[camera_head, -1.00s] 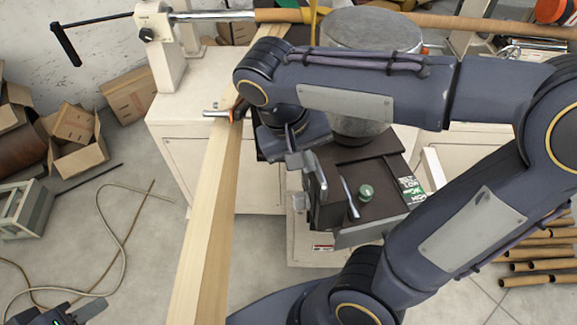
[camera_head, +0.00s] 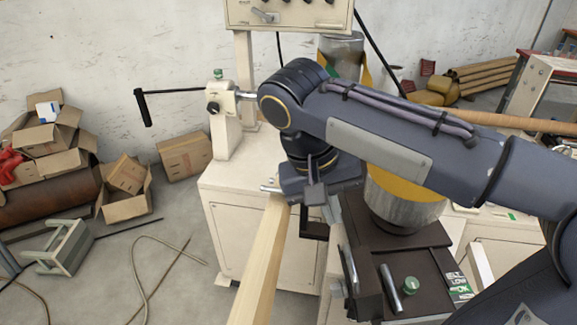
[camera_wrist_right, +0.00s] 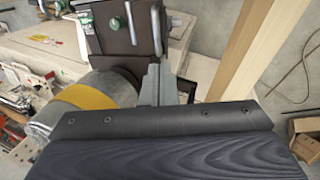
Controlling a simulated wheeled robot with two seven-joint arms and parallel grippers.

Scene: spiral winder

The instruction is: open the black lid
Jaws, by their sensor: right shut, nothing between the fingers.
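A dark, nearly black box with a flat top (camera_head: 425,265) stands at the lower right of the head view. Two metal bars and a green knob (camera_head: 410,285) sit on it. This dark top, which looks like the black lid, also shows at the top of the wrist view (camera_wrist_right: 120,35); I cannot make out a separate lid edge. My right gripper (camera_head: 325,205) is just left of and above the box, beside the wooden plank. Its grey fingers (camera_wrist_right: 157,85) are shut with nothing between them, and I cannot tell whether they touch the box. My left gripper is out of view.
A long wooden plank (camera_head: 262,265) runs forward past my right gripper. A metal drum with a yellow band (camera_head: 405,205) stands behind the box. A white cabinet (camera_head: 235,215) with a crank is behind. Cardboard boxes (camera_head: 125,175) lie at left; the floor between is mostly clear.

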